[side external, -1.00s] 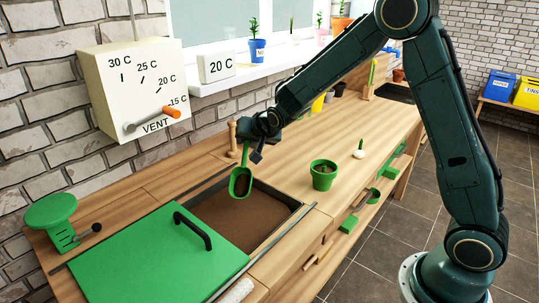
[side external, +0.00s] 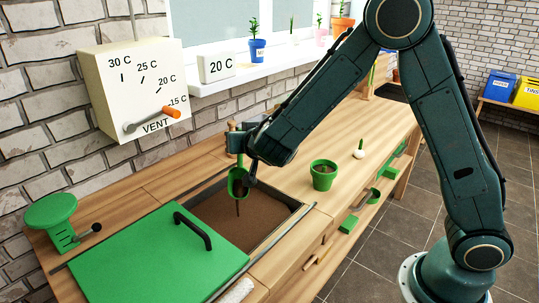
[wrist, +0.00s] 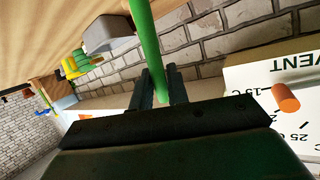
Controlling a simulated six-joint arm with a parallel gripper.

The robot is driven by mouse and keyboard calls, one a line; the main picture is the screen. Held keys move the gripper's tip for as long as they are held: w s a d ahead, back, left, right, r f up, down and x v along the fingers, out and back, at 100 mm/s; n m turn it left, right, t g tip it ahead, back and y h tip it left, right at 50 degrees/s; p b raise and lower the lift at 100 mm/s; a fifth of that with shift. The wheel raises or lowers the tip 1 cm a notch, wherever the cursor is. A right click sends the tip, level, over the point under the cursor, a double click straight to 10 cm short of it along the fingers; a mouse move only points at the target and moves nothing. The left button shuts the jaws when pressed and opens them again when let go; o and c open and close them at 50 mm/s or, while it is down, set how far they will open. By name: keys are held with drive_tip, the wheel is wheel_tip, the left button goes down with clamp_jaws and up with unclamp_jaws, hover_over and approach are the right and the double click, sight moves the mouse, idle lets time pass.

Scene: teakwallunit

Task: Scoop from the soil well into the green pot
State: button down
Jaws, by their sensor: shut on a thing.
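My gripper (side external: 244,146) is shut on the handle of a green scoop (side external: 237,181) above the soil well. In the wrist view, the green handle (wrist: 148,45) stands between the two dark fingers (wrist: 160,85). The scoop's bowl hangs low and tilted, with brown soil in it. A thin brown streak hangs below the bowl, looking like falling soil. The soil well (side external: 262,217) is partly uncovered and holds brown soil. The green pot (side external: 323,180) stands upright on the bench to the right of the well, with brown soil showing inside.
A green lid (side external: 150,252) with a black handle covers the front left of the well. A wooden peg-like object stands behind the gripper. The vent box (side external: 135,85) hangs on the wall at left. A white object with a green top (side external: 359,152) stands beyond the pot.

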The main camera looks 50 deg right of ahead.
drive_tip(key=shift+s+a+r+n+t+h, duration=0.25)
drive_tip(key=shift+s+a+t, duration=0.15)
drive_tip(key=shift+a, duration=0.3)
drive_tip(key=shift+s+a+r+n+t+h, duration=0.1)
drive_tip(key=shift+s+a+n+t+h, duration=0.2)
drive_tip(key=shift+a, duration=0.4)
drive_tip(key=shift+s+a+r+n+t+h, duration=0.15)
drive_tip(key=shift+s+a+r+t+h, duration=0.1)
drive_tip(key=shift+s+a+t, duration=0.35)
drive_tip(key=shift+w+a, duration=0.1)
drive_tip(key=shift+w, duration=0.05)
idle(0.8)
